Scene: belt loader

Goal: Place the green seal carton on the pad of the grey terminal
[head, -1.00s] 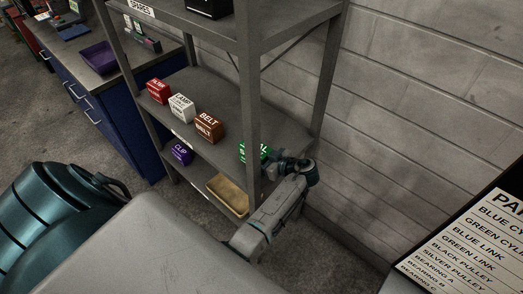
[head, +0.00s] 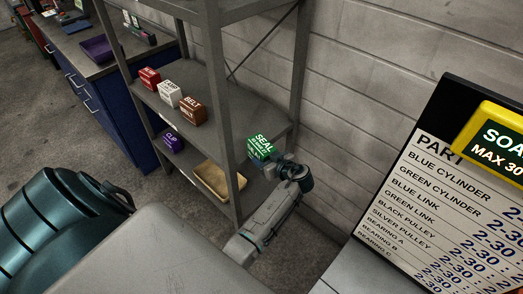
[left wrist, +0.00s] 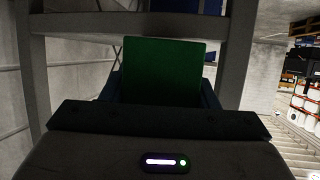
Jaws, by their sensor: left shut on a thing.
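The green seal carton (head: 261,149) is in my left gripper (head: 276,162) at the right end of the metal shelf unit, its white lettering facing the head camera. In the left wrist view the carton (left wrist: 163,70) stands up as a dark green block between the jaws, which are shut on it. Its lower part is hidden by the gripper. I cannot tell whether it still overlaps the shelf board. I cannot make out the grey terminal or its pad in either view. My right gripper is not in view.
The shelf unit (head: 213,95) holds red (head: 149,77), white (head: 170,93) and brown (head: 193,110) cartons; a purple carton (head: 173,142) and tan tray (head: 220,182) sit lower. A parts board (head: 420,200) and yellow-framed sign (head: 500,140) stand right.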

